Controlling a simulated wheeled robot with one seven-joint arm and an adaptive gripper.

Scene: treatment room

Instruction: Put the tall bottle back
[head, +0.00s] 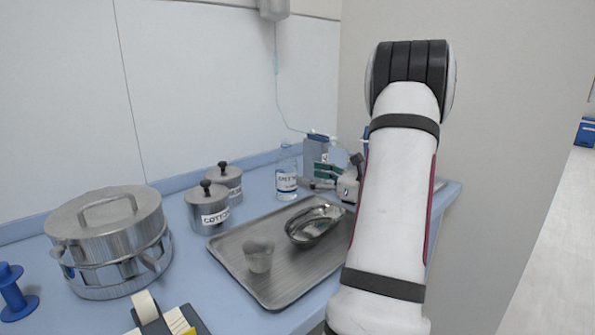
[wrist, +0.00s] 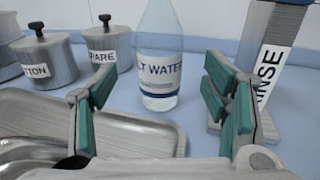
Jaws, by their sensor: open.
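The tall bottle, clear with a "…LT WATER" label, stands upright on the blue counter in the wrist view (wrist: 160,55). In the head view the bottle (head: 286,178) stands behind the metal tray, near the wall. My gripper (wrist: 160,100) is open, its green-padded fingers apart to the left and right of the bottle's lower part as seen in the wrist view. The bottle appears beyond the fingertips, and I cannot tell the exact gap. In the head view my gripper (head: 326,175) is right of the bottle, partly hidden by my arm.
A metal tray (head: 240,262) holds a kidney dish (head: 314,224) and a small cup (head: 259,256). Two lidded canisters (head: 208,209) (head: 226,180) stand left of the bottle. A grey box labelled "RINSE" (wrist: 268,62) stands right of it. A steel drum (head: 108,238) is far left.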

